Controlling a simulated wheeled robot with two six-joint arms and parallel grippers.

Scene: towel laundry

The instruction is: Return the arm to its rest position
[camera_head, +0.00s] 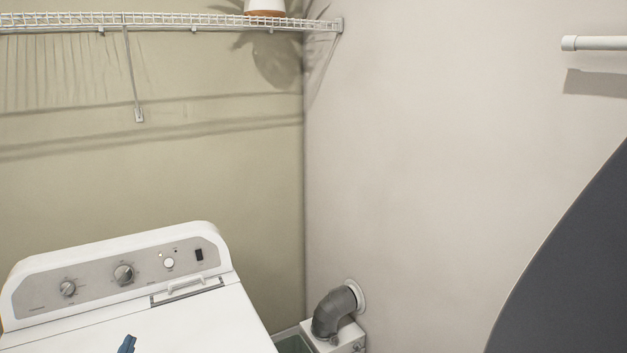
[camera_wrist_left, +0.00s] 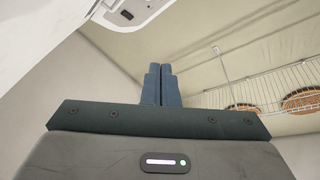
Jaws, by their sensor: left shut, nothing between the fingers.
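My left gripper (camera_head: 127,344) shows only as a small blue fingertip at the bottom edge of the head view, in front of the white washer top (camera_head: 205,325). In the left wrist view the left gripper (camera_wrist_left: 161,72) has its two blue fingers side by side and touching, with nothing between them. The rest of the left arm is outside the head view. My right gripper is in neither view.
The washer's control panel (camera_head: 120,275) rises behind its top. A wire shelf (camera_head: 190,22) with a pot (camera_head: 265,8) hangs above. A grey pipe elbow (camera_head: 333,312) joins the wall. A dark curved board (camera_head: 575,270) stands at right.

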